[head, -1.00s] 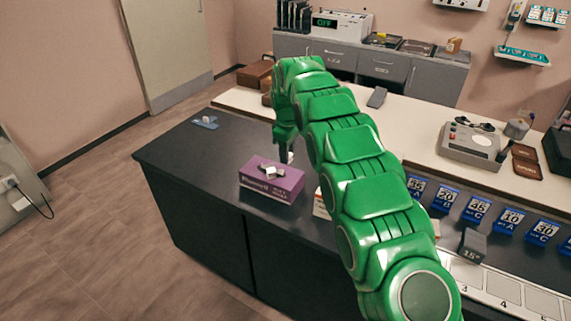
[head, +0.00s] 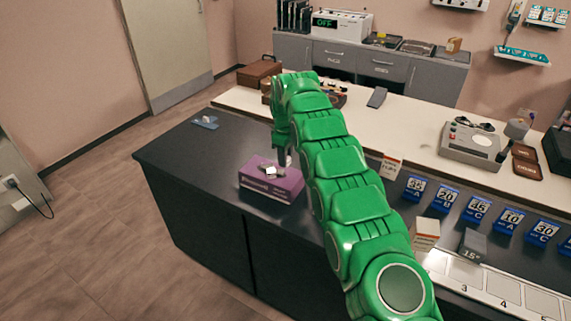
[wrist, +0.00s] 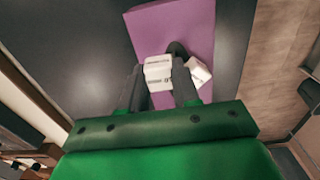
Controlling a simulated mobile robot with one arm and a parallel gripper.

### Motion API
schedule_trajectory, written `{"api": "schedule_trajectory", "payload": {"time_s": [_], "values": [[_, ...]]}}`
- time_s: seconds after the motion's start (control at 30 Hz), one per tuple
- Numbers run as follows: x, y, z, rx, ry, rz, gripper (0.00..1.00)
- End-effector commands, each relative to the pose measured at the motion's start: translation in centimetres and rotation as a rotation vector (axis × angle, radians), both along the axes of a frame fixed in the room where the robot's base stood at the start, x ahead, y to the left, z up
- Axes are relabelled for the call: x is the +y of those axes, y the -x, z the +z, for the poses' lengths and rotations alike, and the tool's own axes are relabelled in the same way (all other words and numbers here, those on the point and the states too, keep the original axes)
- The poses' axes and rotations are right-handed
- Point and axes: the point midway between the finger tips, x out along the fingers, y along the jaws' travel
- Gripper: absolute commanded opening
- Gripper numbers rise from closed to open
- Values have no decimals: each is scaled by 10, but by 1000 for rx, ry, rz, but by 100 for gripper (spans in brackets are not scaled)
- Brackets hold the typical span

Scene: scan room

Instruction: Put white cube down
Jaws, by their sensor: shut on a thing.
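My gripper (wrist: 158,80) is shut on a white cube (wrist: 158,72) with dark printed labels, seen in the wrist view between the two dark fingers. Below it is a purple box (wrist: 189,23), which also stands on the dark counter in the head view (head: 270,188). A second white block (wrist: 199,70) lies just right of the held cube, with a small dark piece beside it. In the head view my gripper (head: 283,157) is at the back edge of the purple box. I cannot tell whether the held cube touches the box.
The dark counter (head: 200,157) is clear left of the box, except for a small blue item (head: 205,122). Right of my arm are a row of blue number tags (head: 443,198), a small carton (head: 425,233) and a dark 15° block (head: 473,244). A white raised shelf runs behind.

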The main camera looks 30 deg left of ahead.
Motion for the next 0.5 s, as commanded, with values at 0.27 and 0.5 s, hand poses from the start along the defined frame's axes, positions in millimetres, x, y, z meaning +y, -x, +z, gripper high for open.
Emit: {"api": "schedule_trajectory", "payload": {"time_s": [0.27, 0.5], "values": [[1, -1, -12, 1, 0, 0, 2], [1, -1, -30, 0, -1, 0, 2]]}}
